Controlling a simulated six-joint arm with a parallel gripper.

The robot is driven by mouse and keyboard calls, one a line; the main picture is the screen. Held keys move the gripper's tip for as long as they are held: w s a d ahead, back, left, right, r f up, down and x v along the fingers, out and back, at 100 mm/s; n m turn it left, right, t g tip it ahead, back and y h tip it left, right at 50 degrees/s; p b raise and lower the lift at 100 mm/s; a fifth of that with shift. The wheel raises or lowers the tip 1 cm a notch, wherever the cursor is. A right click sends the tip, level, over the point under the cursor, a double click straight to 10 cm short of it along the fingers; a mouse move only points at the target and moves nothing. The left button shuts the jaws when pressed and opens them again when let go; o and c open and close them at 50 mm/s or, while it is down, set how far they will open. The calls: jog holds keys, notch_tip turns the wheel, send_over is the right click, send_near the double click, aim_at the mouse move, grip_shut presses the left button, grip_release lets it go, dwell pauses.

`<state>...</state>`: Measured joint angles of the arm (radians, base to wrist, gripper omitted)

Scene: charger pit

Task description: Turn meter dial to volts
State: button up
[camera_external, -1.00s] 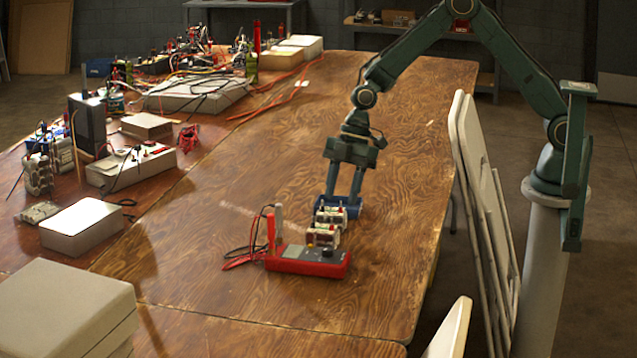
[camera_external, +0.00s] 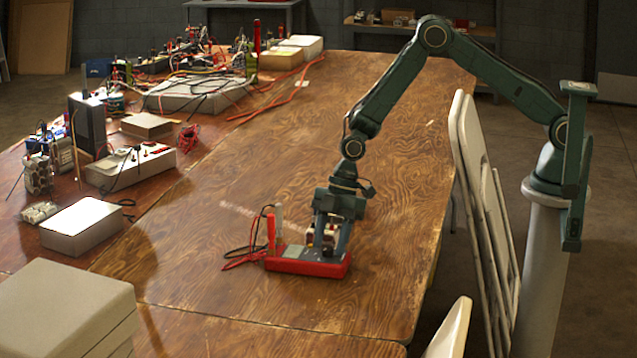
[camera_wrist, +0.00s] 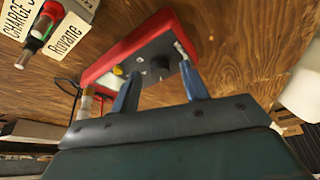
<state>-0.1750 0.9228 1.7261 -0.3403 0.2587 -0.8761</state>
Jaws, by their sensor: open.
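The red meter (camera_external: 285,267) with a grey face lies flat on the wooden table near its front. It also shows in the wrist view (camera_wrist: 108,62). Its dark round dial (camera_wrist: 158,64) shows in the wrist view between and just beyond the fingertips. My gripper (camera_external: 331,247) points down over the right part of the meter. In the wrist view my gripper (camera_wrist: 160,74) is open, with one finger on each side of the dial. I cannot tell whether either finger touches it. In the external view the fingers largely hide the dial.
Red and black leads (camera_external: 243,252) and upright probes (camera_external: 271,230) lie at the meter's left. Small terminal blocks stand just behind my fingers, partly hidden. White boxes (camera_external: 82,226) and cluttered electronics fill the left. Folded chairs (camera_external: 480,180) stand along the right edge. The table's middle (camera_external: 260,180) is clear.

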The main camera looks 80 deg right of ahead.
jog(key=shift+f, duration=0.1)
jog(key=shift+c, duration=0.3)
grip_shut()
jog(key=shift+m, duration=0.4)
jog(key=m, duration=0.2)
jog(key=m+t+h, duration=0.1)
jog(key=m, duration=0.1)
jog(key=m+t, duration=0.1)
jog(key=shift+s+a+m, duration=0.25)
jog(key=shift+m, duration=0.15)
jog(key=m+h, duration=0.1)
jog(key=m, duration=0.1)
jog(key=m+t+h, duration=0.1)
jog(key=m, duration=0.2)
jog(key=shift+a, duration=0.2)
jog(key=shift+m, duration=0.3)
jog(key=shift+o, duration=0.3)
grip_release()
